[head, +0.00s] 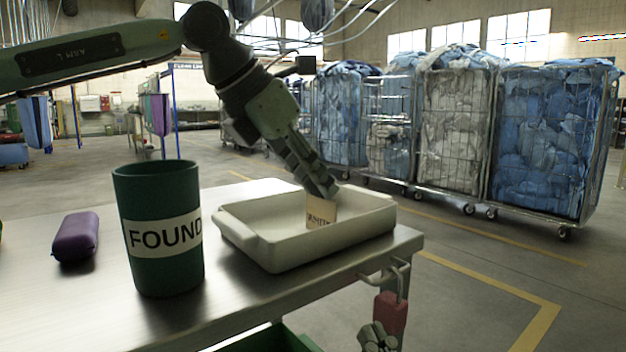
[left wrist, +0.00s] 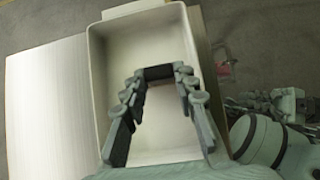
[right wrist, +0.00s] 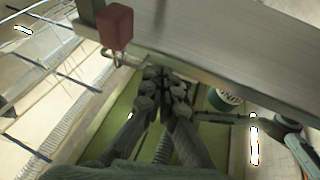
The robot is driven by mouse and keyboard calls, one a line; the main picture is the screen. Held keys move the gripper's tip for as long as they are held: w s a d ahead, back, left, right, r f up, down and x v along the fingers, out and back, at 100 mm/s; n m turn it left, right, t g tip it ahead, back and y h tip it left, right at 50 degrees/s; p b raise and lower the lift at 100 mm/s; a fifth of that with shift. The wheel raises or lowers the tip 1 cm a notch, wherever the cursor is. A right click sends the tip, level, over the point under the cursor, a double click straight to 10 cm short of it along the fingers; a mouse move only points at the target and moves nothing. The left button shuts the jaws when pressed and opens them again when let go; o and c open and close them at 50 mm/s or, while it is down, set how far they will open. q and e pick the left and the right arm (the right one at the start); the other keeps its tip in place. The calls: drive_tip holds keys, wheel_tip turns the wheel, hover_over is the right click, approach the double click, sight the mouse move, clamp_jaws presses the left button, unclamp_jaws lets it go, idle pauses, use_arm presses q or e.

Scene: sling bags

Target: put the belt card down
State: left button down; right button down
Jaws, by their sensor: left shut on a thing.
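The belt card (head: 320,211) is a small tan card with dark print too small to read surely. My left gripper (head: 328,194) is shut on its upper edge and holds it upright inside the cream tray (head: 256,254). I cannot tell whether its lower edge touches the tray floor. In the left wrist view a dark bar (left wrist: 158,72) spans between the fingertips over the tray (left wrist: 95,60). My right gripper (right wrist: 165,85) looks shut and empty, low beside the table end; part of it shows at the bottom of the head view (head: 380,337).
A green cup marked FOUND (head: 158,275) and a purple case (head: 76,237) stand on the metal table (head: 60,315) left of the tray. A red block (head: 390,314) hangs from a hook at the table end. Wire carts of blue laundry (head: 550,140) stand behind.

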use_arm(q)
drive_tip(key=c, duration=1.2)
unclamp_jaws()
use_arm(e)
drive_tip(key=shift+r, duration=0.2)
use_arm(q)
drive_tip(key=shift+r, duration=0.15)
drive_tip(key=shift+s+a+r, duration=0.1)
drive_tip(key=shift+a+r, duration=0.1)
drive_tip(key=shift+r, duration=0.1)
drive_tip(key=p+v, duration=0.1)
drive_tip(key=v, duration=1)
drive_tip(key=shift+s+a, duration=0.1)
use_arm(e)
drive_tip(key=f+g, duration=0.1)
drive_tip(key=f, duration=0.1)
drive_tip(key=w+f+g+h, duration=0.1)
drive_tip(key=shift+w+d+f, duration=0.1)
drive_tip(key=shift+d+f, duration=0.05)
drive_tip(key=shift+f, duration=0.25)
